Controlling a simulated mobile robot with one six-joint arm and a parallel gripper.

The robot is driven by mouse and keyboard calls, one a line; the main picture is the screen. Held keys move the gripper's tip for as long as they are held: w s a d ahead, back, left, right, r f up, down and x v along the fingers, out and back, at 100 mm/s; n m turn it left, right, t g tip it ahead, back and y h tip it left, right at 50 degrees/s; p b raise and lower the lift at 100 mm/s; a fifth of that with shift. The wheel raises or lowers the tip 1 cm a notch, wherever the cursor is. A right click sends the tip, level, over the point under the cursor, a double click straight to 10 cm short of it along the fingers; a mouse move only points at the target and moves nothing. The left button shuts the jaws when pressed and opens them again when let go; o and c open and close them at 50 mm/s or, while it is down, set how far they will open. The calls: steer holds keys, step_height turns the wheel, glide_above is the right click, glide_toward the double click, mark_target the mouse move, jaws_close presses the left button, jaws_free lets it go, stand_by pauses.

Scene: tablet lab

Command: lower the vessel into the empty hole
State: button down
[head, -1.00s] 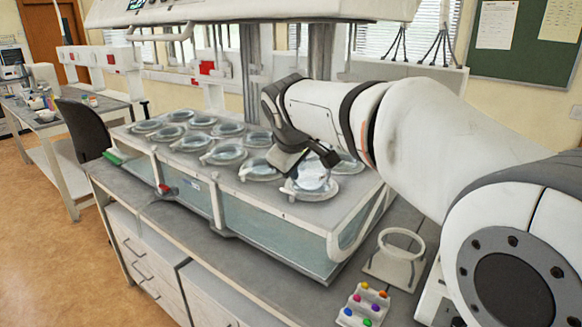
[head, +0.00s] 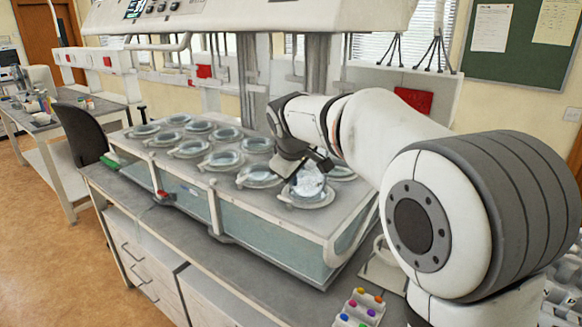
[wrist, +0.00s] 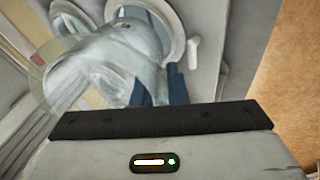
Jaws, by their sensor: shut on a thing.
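My gripper (head: 312,166) is shut on a clear glass vessel (head: 307,182) at the near right corner of the bath. In the wrist view the vessel (wrist: 105,65) is between the dark fingers (wrist: 160,88) and looks tilted in the picture. In the head view it stands over a white-rimmed hole (head: 318,203) in the bath lid (head: 200,180). A pale ring (wrist: 178,30) shows behind the vessel in the wrist view. I cannot tell whether the vessel's bottom is inside the hole, since the vessel and gripper hide the opening.
Several other holes in the lid hold round glass vessels (head: 222,160), close by on the left. A white overhead unit (head: 250,12) hangs above the bath. A rack with coloured caps (head: 360,308) and a partly hidden ring stand (head: 382,272) are on the bench at front right.

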steer(key=shift+w+f+g+p, duration=0.2)
steer(key=shift+f+g+p, duration=0.15)
steer(key=shift+f, duration=0.35)
steer(key=shift+w+r+g+p, duration=0.15)
steer(key=shift+r+g+p, duration=0.1)
steer(key=shift+p, duration=0.75)
